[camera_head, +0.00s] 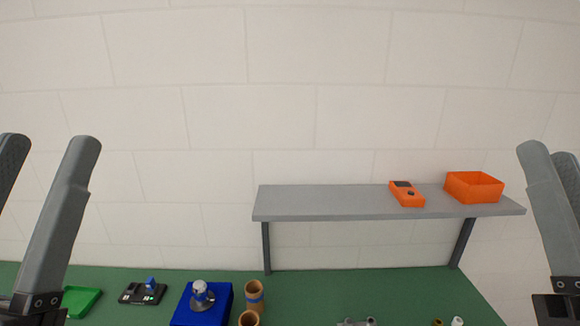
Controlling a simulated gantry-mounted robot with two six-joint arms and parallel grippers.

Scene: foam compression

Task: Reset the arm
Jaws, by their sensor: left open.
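My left gripper (50,142) is at the left edge of the head view, raised above the green table. Its two grey fingers point up and stand apart, with nothing between them. My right gripper (549,152) is at the right edge, also raised with its fingers pointing up. One of its fingers partly overlaps the other and the frame cuts it off, so its opening is unclear. No object shows in it. Both grippers are apart from the objects on the table and shelf.
A grey shelf (330,200) holds an orange device (407,194) and an orange bin (474,187). On the green table (385,285) are a green tray (82,301), a black device (142,293), a blue block (185,315) with a silver-white item, and brown cylinders (254,296).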

